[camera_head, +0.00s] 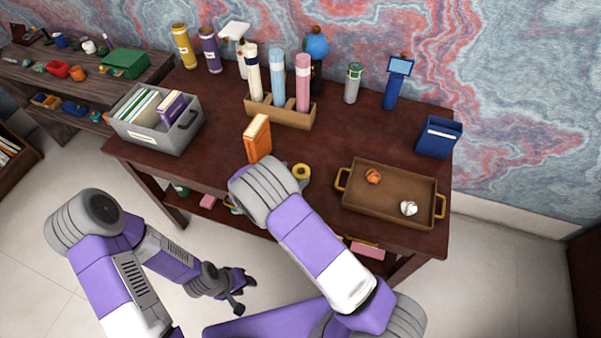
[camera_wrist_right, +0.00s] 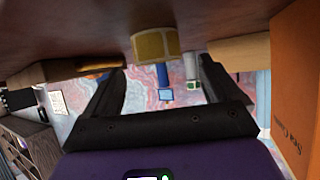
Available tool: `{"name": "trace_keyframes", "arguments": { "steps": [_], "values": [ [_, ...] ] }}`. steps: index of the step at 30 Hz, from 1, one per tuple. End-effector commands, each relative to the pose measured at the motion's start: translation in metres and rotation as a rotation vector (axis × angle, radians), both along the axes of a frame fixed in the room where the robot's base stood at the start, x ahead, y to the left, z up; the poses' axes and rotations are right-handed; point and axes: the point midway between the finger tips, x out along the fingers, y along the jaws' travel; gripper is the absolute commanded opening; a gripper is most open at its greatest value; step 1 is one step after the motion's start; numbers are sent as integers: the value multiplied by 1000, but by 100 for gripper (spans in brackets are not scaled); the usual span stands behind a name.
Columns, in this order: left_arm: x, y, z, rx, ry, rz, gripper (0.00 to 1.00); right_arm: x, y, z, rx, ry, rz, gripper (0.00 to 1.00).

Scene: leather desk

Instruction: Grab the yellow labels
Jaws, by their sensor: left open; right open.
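The yellow labels (camera_head: 302,171) are a small roll near the front edge of the desk, partly hidden by my right arm in the head view. In the right wrist view, the roll of yellow labels (camera_wrist_right: 155,44) is ahead of my right gripper (camera_wrist_right: 160,85), roughly centred between its two fingers. The fingers are spread apart with nothing held, and the wrist picture appears upside down. My left gripper (camera_head: 238,292) is open and empty, low in front of the desk over the floor.
An orange book (camera_head: 257,138) stands close to the labels, and also shows in the wrist view (camera_wrist_right: 298,85).

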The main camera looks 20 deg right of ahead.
Motion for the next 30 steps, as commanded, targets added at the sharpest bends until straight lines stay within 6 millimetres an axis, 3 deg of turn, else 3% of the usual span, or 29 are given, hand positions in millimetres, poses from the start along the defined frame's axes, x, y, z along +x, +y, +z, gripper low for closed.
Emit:
{"name": "trace_keyframes", "arguments": {
  "steps": [6,15,27,30],
  "values": [
    [0,0,-5,0,0,0,43,13,-24,-16,0,0,-1,90],
    [0,0,-5,0,0,0,43,15,-27,-18,1,1,1,90],
    [0,0,-5,0,0,0,43,15,-27,-18,1,1,1,30],
    [0,0,-5,0,0,0,43,15,-27,-18,1,0,1,30]
  ]
}}
